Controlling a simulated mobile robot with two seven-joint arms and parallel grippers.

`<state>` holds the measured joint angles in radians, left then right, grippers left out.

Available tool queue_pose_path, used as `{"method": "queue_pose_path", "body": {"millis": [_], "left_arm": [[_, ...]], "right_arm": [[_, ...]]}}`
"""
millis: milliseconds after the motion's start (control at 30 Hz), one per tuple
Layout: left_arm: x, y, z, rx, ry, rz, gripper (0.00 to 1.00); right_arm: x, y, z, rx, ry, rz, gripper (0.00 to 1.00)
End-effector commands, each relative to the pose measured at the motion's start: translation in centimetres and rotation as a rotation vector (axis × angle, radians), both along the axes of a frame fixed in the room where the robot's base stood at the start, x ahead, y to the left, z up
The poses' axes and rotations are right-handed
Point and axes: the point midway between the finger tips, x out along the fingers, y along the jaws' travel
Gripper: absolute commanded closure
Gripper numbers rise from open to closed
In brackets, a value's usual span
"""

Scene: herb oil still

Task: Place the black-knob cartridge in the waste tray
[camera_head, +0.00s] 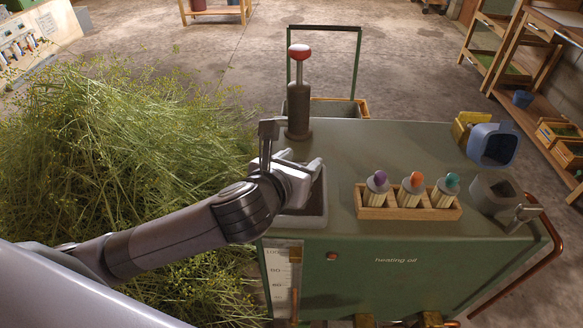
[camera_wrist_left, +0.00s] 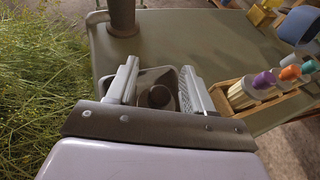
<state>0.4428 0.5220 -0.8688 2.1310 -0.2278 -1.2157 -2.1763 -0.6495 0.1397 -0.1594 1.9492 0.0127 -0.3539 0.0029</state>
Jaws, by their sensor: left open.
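My left gripper (camera_head: 303,164) is open, over a grey tray (camera_head: 312,216) with a dark inside at the left front of the green bench; it looks like the waste tray. In the left wrist view the tray (camera_wrist_left: 153,73) shows between the two spread fingers. A dark round knob (camera_wrist_left: 158,96), which looks like the black-knob cartridge, shows inside the tray's outline between the fingers, apart from both. Its body is hidden, so I cannot tell whether it rests on the tray floor. In the head view my gripper hides it. My right gripper is not in view.
A wooden rack (camera_head: 408,211) holds cartridges with purple (camera_head: 380,177), orange (camera_head: 417,179) and teal (camera_head: 452,180) knobs. A dark column with a red knob (camera_head: 299,52) stands behind the tray. A grey socket (camera_head: 491,192) and blue bin (camera_head: 494,146) are at right. Herbs (camera_head: 110,150) lie left.

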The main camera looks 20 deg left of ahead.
Motion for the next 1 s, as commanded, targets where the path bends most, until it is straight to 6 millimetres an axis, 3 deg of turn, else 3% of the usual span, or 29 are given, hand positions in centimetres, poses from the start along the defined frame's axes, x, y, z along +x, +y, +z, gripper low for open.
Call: {"method": "queue_pose_path", "body": {"millis": [167, 567, 600, 800, 1000], "left_arm": [[-1.7, 0.2, 0.8, 0.0, -0.001, -0.001, 0.48], [-8.5, 0.9, 3.7, -0.003, -0.001, -0.003, 0.48], [-9.0, 1.0, 4.2, 0.001, 0.002, -0.001, 0.48], [-10.5, 1.2, 4.6, 0.0, 0.001, 0.0, 0.48], [-11.0, 1.2, 4.7, -0.002, -0.001, 0.0, 0.48]], "right_arm": [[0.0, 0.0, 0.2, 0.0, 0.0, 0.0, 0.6], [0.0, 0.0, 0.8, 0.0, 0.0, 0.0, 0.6], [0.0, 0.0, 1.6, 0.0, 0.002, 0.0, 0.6], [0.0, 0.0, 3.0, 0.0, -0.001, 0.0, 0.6], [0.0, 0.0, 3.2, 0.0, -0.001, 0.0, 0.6]]}}
